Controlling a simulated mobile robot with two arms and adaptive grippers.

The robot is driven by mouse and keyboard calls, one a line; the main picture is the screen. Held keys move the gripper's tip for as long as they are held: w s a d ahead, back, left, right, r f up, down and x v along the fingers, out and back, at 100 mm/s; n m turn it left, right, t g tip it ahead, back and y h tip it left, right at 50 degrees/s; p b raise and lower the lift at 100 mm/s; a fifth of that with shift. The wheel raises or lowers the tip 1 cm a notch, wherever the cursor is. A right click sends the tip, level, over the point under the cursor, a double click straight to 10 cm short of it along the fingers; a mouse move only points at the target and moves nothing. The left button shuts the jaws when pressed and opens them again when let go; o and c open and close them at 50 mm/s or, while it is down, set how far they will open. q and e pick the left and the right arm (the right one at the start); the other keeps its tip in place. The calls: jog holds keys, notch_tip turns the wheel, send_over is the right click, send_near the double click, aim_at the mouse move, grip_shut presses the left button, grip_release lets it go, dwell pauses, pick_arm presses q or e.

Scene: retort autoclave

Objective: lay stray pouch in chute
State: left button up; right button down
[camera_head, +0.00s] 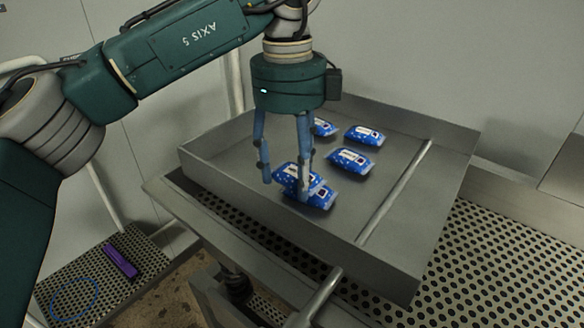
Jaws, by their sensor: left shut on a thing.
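My left gripper (284,188) points down over the grey metal chute (281,223), a shallow tray with raised walls. It is shut on a blue and white pouch (289,175), partly hidden by the fingers. Another blue pouch (320,198) shows right at the gripper's right fingertip, overlapping the held one in the picture; whether they touch I cannot tell. More blue pouches lie in the chute behind: one to the right (349,161), one farther back (364,135), and one partly hidden behind the gripper (323,127). My right gripper is not in view.
A rod (396,191) crosses the chute's right part. Bare chute floor lies in front of the pouches. Perforated metal grating (480,262) lies to the right. A purple bar-shaped object (121,262) and a blue ring marking (75,299) are on the lower-left grating.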

aim_at(291, 174)
pick_arm(q)
jog(key=shift+f, duration=0.35)
jog(key=o, duration=1.1)
jog(key=shift+w, duration=0.1)
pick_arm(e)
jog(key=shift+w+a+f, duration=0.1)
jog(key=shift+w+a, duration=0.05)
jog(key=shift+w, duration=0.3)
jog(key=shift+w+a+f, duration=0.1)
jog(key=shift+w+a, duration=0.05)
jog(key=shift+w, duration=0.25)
pick_arm(q)
jog(key=shift+r, duration=0.15)
jog(key=shift+r, duration=0.6)
notch_tip(291, 174, up, 6)
jog(key=shift+w+a+f+b, duration=0.1)
jog(key=shift+f+b, duration=0.15)
jog(key=shift+b, duration=0.25)
notch_tip(291, 174, up, 6)
jog(key=shift+a+f+p, duration=0.1)
jog(key=shift+p, duration=0.55)
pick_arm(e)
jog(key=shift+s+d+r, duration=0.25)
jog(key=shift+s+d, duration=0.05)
